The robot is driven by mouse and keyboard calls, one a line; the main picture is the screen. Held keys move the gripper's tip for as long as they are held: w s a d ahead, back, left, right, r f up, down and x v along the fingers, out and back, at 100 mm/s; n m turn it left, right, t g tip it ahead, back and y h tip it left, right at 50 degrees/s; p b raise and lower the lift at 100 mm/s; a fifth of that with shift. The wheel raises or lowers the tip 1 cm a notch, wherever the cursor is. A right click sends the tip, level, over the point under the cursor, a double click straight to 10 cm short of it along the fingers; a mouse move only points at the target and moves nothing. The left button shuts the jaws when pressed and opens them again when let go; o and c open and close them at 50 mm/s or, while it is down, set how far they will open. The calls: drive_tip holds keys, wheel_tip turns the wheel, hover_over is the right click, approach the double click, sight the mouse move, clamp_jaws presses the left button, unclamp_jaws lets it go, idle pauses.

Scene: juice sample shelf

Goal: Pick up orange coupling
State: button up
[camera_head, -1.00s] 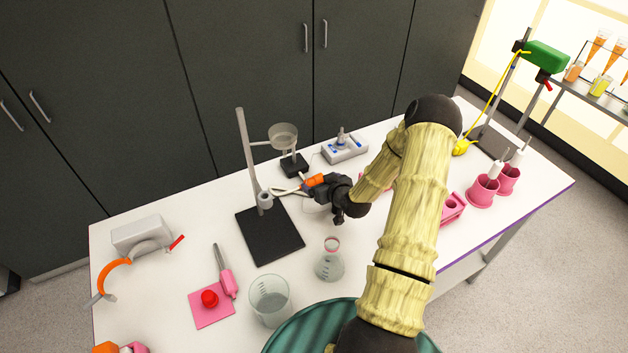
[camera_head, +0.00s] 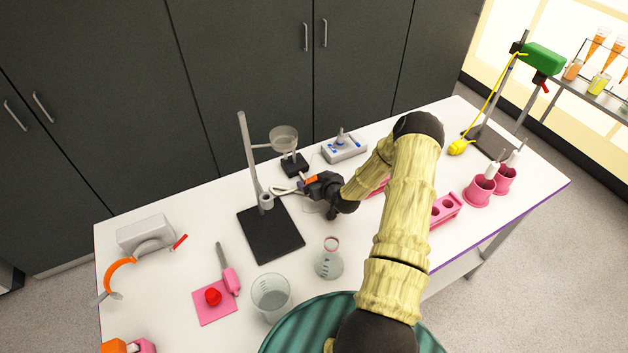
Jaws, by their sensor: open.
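A small orange piece (camera_head: 310,181), which looks like the orange coupling, shows at the end of my gripper, just right of the stand and near some pale tubing (camera_head: 284,191). My black gripper (camera_head: 314,188) is open and reaches in from the right, close against the orange piece. The gripper partly hides the piece. I cannot tell whether the piece lies between the fingers or whether they touch it.
A stand with a black base (camera_head: 270,236) and a glass funnel (camera_head: 284,138) rises just left of my gripper. A flask (camera_head: 328,262) and a beaker (camera_head: 271,296) stand in front. A white device (camera_head: 344,148) sits behind. An orange curved part (camera_head: 117,272) lies far left.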

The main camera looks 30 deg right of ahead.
sight(316, 179)
drive_tip(key=shift+c, duration=0.5)
drive_tip(key=c, duration=1)
drive_tip(key=shift+r, duration=0.1)
wheel_tip(316, 179, up, 10)
drive_tip(key=b, duration=0.3)
drive_tip(key=w+d+r+m+t+h+b, duration=0.1)
drive_tip(key=w+d+r+m+h+b, duration=0.2)
drive_tip(key=d+m, duration=0.4)
drive_tip(key=w+d+r+m+t+h+b, duration=0.2)
drive_tip(key=d+m, duration=0.6)
drive_tip(key=m, duration=0.9)
drive_tip(key=w+r+h+b, duration=0.2)
drive_tip(key=w+h, duration=0.1)
drive_tip(key=h, duration=0.1)
drive_tip(key=shift+w+r+m+t, duration=0.3)
drive_tip(key=shift+w+m, duration=0.05)
drive_tip(key=shift+m, duration=0.05)
